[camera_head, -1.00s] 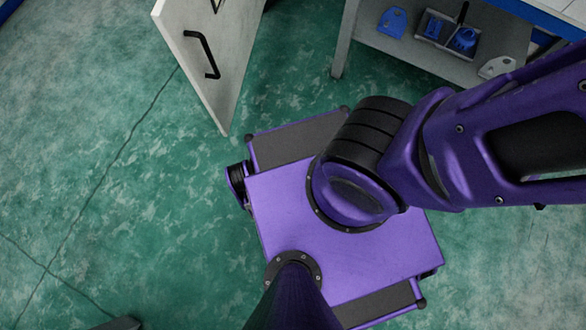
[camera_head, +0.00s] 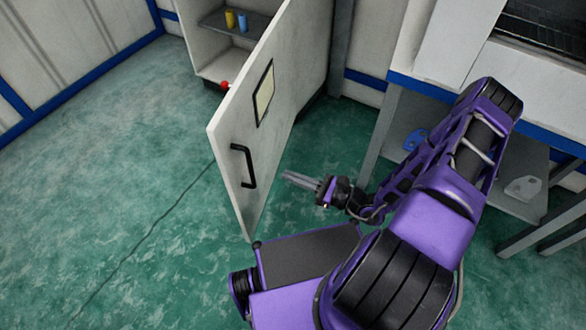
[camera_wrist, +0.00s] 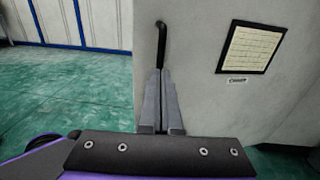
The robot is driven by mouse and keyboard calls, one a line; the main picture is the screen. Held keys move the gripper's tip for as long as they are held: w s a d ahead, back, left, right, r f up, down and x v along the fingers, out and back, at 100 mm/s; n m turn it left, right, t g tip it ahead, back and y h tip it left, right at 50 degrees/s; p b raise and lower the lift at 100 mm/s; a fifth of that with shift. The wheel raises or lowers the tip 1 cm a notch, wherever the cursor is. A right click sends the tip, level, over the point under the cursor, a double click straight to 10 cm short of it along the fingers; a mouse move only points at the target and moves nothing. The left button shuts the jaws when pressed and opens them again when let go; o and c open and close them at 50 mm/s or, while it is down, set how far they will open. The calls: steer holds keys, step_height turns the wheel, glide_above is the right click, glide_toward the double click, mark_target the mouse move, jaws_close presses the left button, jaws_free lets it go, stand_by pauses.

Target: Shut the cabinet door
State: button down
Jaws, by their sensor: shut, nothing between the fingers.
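The cabinet door (camera_head: 275,110) stands wide open in the head view, its outer face with a black handle (camera_head: 243,166) turned toward my arm. The cabinet (camera_head: 208,52) is behind it at the upper left, with its inside showing. My gripper (camera_head: 288,177) is shut and empty, just right of the handle side of the door and pointing at its outer face. In the wrist view the door (camera_wrist: 200,100) fills the right half, and the handle (camera_wrist: 161,45) stands straight beyond my closed fingertips (camera_wrist: 160,72). I cannot tell whether the fingers touch the door.
A yellow can (camera_head: 230,18) and a blue can (camera_head: 242,22) stand on the cabinet shelf, with a red ball-shaped thing (camera_head: 225,85) lower down. A workbench (camera_head: 385,130) with a lower shelf stands at the right. The green floor (camera_head: 120,180) left of the door is clear.

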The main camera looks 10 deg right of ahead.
steer(key=x, duration=1)
steer(key=shift+w+b, duration=0.2)
steer(key=shift+b, duration=0.2)
steer(key=shift+a, duration=0.1)
